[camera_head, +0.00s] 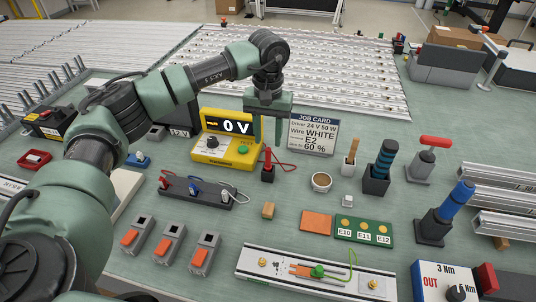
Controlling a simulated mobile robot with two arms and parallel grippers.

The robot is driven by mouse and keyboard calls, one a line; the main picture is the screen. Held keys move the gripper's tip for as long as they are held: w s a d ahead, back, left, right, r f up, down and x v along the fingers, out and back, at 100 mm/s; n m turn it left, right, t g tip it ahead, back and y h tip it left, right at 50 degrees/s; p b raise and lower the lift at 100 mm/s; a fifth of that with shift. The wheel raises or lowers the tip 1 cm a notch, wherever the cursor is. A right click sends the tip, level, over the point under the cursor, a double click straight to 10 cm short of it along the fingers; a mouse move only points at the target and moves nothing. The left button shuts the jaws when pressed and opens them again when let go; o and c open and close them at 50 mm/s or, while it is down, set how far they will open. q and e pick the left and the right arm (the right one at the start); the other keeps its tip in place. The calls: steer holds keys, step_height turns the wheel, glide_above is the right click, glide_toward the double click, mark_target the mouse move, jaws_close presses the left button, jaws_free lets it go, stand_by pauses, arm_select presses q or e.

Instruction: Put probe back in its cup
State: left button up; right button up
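A red probe (267,157) stands upright in a small black cup (267,176) on the green bench, just right of the yellow meter. A red lead (284,166) curls from it to the right. The yellow meter (226,152) reads 0 V. My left gripper (267,142) points down over the probe, its two fingers apart with a gap between them. The probe's top shows just below the fingertips; I cannot tell whether they touch. My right gripper is not in view.
A job card (313,133) stands close right of my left gripper. A black terminal block (196,190), a round bowl (321,182), a brush in a holder (350,161) and a blue-handled tool (380,166) stand around. A rail (258,262) lies in front.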

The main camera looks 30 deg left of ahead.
arm_select(q)
steer(key=shift+r, duration=1.55)
